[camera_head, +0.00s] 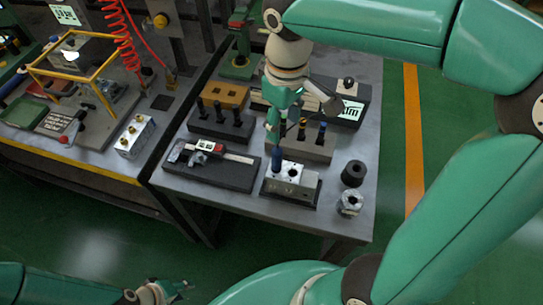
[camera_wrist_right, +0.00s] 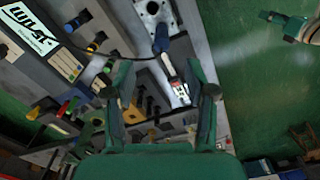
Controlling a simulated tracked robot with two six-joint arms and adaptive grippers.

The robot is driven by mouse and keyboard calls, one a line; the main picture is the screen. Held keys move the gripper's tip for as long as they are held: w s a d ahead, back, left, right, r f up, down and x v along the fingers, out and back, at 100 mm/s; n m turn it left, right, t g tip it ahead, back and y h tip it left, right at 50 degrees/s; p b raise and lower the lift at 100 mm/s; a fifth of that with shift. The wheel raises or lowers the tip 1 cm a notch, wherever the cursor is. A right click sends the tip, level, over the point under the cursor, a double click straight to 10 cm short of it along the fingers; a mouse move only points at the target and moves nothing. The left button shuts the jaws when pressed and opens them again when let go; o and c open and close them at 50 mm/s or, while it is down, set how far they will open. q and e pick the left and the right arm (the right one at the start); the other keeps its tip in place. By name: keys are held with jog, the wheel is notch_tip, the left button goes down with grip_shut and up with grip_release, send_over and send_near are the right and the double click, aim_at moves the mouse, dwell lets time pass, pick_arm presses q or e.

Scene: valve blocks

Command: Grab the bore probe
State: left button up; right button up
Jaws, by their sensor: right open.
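The blue-handled tool that looks like the bore probe (camera_head: 276,160) stands upright at the valve block (camera_head: 293,178) on the grey bench. In the right wrist view the blue handle (camera_wrist_right: 160,38) shows beyond the fingertips, with a dark cable beside it. I cannot tell how deep it sits in the bore. My right gripper (camera_head: 275,128) is above and behind the block, pointing down. In the wrist view its two fingers (camera_wrist_right: 166,88) are spread and nothing is between them. My left gripper (camera_head: 178,289) is low at the front, away from the bench; its jaw state is unclear.
Racks of dark tools (camera_head: 222,122) stand behind. A black ring (camera_head: 353,173) and a metal nut-like part (camera_head: 350,202) stand to the right. A labelled box (camera_head: 350,108) is at the back.

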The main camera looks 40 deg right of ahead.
aim_at(278, 152)
jog(key=f, duration=0.9)
jog(key=shift+w+a+f, duration=0.2)
jog(key=shift+a+f, duration=0.15)
jog(key=shift+f, duration=0.05)
jog(key=shift+w+d+f+p, duration=0.1)
jog(key=shift+w+f+p, duration=0.1)
jog(key=shift+f, duration=1.15)
jog(key=shift+w+f+p, duration=0.15)
jog(key=shift+w+f, duration=0.05)
jog(key=shift+f, duration=1.1)
jog(key=shift+c, duration=0.2)
grip_shut()
